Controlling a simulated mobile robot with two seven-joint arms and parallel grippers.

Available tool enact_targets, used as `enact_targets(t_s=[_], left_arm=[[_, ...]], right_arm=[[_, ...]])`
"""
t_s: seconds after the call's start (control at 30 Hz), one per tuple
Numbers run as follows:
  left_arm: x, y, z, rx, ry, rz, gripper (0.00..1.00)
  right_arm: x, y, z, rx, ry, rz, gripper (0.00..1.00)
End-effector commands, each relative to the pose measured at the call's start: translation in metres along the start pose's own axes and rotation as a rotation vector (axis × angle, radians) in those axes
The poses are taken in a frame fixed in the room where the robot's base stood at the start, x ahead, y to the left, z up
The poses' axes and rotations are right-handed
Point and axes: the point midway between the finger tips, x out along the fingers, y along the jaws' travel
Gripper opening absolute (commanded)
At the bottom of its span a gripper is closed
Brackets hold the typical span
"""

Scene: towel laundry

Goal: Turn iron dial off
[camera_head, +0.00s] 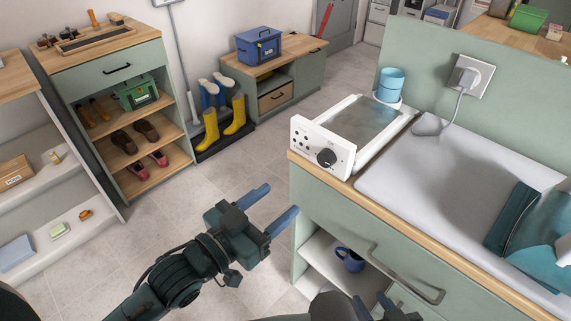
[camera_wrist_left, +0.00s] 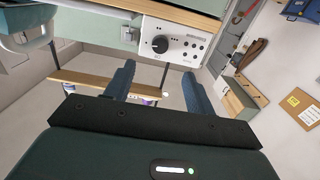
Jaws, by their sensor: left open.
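The black dial (camera_head: 326,158) is on the white front panel (camera_head: 305,151) of an appliance at the counter's left corner. In the left wrist view the dial (camera_wrist_left: 160,44) shows upside down beyond my fingertips. My left gripper (camera_head: 270,208) is open and empty, apart from the dial, lower and to its left in the head view. Its two blue fingers (camera_wrist_left: 157,78) are spread in the wrist view. My right gripper (camera_head: 375,304) is partly cut off at the bottom edge, in front of the counter; its opening is unclear. The dial's exact setting is too small to read.
A blue cup (camera_head: 390,84) stands behind. The counter has a drawer handle (camera_head: 405,275) and an open shelf with a blue mug (camera_head: 350,258).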

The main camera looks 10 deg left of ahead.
Motion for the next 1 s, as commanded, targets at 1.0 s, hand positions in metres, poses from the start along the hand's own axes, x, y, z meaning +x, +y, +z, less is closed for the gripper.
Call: enact_targets(t_s=[1.0], left_arm=[[0.132, 0.003, -0.005, 0.004, 0.011, 0.010, 0.55]], right_arm=[[-0.004, -0.001, 0.000, -0.009, -0.012, 0.003, 0.36]])
